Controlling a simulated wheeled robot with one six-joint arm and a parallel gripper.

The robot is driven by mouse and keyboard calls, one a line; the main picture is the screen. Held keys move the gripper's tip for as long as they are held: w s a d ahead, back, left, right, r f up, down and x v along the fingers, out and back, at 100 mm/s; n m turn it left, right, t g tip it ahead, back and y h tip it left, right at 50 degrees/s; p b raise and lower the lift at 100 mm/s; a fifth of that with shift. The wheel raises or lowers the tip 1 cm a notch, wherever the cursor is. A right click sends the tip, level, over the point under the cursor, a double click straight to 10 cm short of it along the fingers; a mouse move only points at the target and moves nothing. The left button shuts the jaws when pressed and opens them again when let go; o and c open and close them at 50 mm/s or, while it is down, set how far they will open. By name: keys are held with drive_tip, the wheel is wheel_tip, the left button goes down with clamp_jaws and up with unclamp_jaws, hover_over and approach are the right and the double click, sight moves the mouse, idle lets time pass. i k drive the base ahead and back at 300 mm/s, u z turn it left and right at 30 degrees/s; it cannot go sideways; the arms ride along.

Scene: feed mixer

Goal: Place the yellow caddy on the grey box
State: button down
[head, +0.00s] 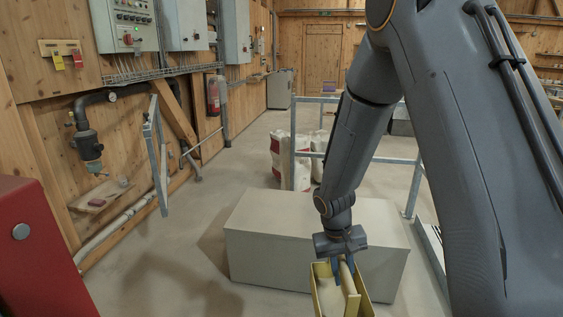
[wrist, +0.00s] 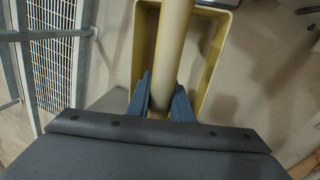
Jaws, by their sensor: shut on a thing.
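The yellow caddy (head: 322,297) is an open tray with a pale bar handle along its middle. It shows at the bottom of the head view, in front of the grey box (head: 262,245). My gripper (head: 344,272) is shut on the caddy's handle. In the wrist view, the blue fingers of my gripper (wrist: 162,98) sit on both sides of the handle, with the yellow caddy (wrist: 205,62) around it. The grey box is a wide, low block on the floor with a bare top. The caddy's lower part is cut off by the frame edge.
White sacks (head: 280,155) stand behind the box, near a metal railing (head: 292,150). A red cabinet (head: 40,260) is at the lower left. A metal gate (head: 158,155) juts from the wooden wall at left. The floor left of the box is clear.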

sight(272, 208)
drive_tip(key=i, duration=1.75)
drive_tip(key=u, duration=2.25)
drive_tip(key=i, duration=1.3)
drive_tip(key=z, duration=2.7)
drive_tip(key=i, duration=0.5)
